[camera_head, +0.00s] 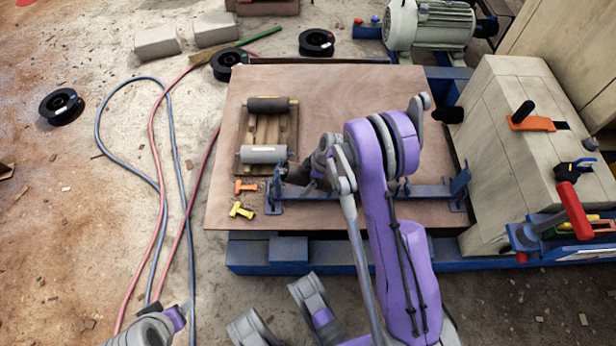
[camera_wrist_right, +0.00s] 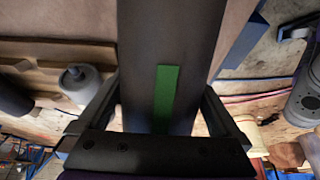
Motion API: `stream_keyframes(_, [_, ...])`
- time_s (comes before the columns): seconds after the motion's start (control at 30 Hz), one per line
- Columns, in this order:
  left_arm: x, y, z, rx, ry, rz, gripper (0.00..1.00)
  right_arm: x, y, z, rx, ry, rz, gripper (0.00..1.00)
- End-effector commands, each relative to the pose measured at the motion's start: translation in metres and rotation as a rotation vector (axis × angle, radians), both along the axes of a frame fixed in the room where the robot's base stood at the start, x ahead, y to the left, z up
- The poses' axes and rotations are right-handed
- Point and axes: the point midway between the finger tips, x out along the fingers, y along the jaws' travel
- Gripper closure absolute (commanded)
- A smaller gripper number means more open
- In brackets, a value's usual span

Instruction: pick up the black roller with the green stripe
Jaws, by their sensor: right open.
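In the right wrist view, the black roller with the green stripe (camera_wrist_right: 170,40) fills the middle, very close. The green stripe faces the camera. My right gripper (camera_wrist_right: 162,90) is open, with one finger on each side of the roller; I cannot tell whether they touch it. In the head view, my right gripper (camera_head: 308,172) is beside the left end of the blue bracket stand (camera_head: 428,191). My purple arm and gripper hide most of that spot, so the roller cannot be made out clearly there.
A dark roller (camera_head: 268,104) and a grey roller (camera_head: 263,154) lie on a wooden pallet (camera_head: 269,129) to the left. Orange (camera_head: 246,187) and yellow (camera_head: 241,210) pieces lie below it. The beige machine housing (camera_head: 497,150) stands right. The brown board's (camera_head: 345,90) upper middle is clear.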

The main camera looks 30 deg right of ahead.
Motion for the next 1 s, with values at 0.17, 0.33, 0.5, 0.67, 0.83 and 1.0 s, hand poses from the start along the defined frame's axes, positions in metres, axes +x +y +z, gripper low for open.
stream_keyframes(0.17, [-0.0001, 0.0, 0.0004, 0.0, 0.0, 0.0, 0.39, -0.0001, -0.0002, 0.0006, 0.0, 0.0, 0.0, 0.23])
stream_keyframes(0.33, [0.0, 0.0, 0.0003, 0.0, 0.0, 0.0, 0.39, -0.0001, -0.0003, 0.0006, 0.0, 0.0, 0.0, 0.54])
stream_keyframes(0.5, [0.0, 0.0, 0.0003, 0.0, 0.0, 0.0, 0.39, -0.0001, -0.0003, 0.0006, 0.0, 0.0, 0.0, 0.85])
stream_keyframes(0.67, [0.0, 0.0, 0.0003, 0.0, 0.0, 0.0, 0.39, -0.0001, -0.0003, 0.0007, 0.0, 0.0, -0.001, 1.0])
stream_keyframes(0.83, [0.0, 0.0, 0.0003, 0.0, 0.0, 0.0, 0.39, 0.0001, -0.0002, 0.0013, 0.001, 0.0, -0.001, 1.0])
stream_keyframes(1.0, [-0.0002, 0.0, 0.0014, 0.0, 0.0, 0.0, 0.39, 0.0001, -0.0002, 0.0043, 0.001, 0.0, -0.001, 1.0])
